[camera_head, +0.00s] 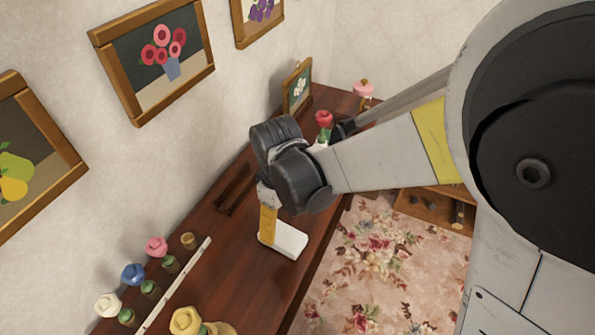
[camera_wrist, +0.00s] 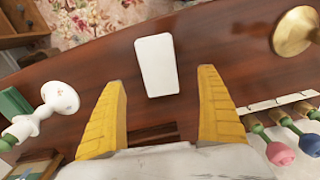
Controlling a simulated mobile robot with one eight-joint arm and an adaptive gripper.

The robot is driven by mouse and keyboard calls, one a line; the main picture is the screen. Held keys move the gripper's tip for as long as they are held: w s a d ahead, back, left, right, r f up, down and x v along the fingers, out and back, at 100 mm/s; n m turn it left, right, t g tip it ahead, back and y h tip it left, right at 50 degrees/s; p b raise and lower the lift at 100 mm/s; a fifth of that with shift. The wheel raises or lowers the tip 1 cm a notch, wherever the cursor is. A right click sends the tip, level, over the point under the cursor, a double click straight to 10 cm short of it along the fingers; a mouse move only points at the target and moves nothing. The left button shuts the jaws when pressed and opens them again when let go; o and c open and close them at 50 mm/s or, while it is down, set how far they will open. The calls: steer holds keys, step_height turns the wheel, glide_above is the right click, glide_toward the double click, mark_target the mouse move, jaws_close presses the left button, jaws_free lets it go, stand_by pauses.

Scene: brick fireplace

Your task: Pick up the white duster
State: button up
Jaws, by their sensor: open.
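The white duster is a pale block with rounded corners lying flat on the dark wooden top; it shows in the head view (camera_head: 287,241) and the wrist view (camera_wrist: 157,65). My gripper (camera_wrist: 163,78) has two yellow fingers spread wide apart with nothing between them. In the wrist view the duster lies beyond and between the fingertips, with a gap on each side. In the head view one yellow finger of my gripper (camera_head: 267,226) points down beside the duster's left end; the other finger is hidden.
A white knobbed object (camera_wrist: 45,112) is left in the wrist view, a brass one (camera_wrist: 293,32) right. A red flower (camera_head: 323,119) stands behind my wrist. Wood around the duster is clear.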

mark_target(284, 236)
step_height(284, 236, down, 9)
steer(key=b, duration=0.4)
steer(key=shift+w, duration=0.15)
steer(key=shift+r, duration=0.1)
steer(key=c, duration=1.2)
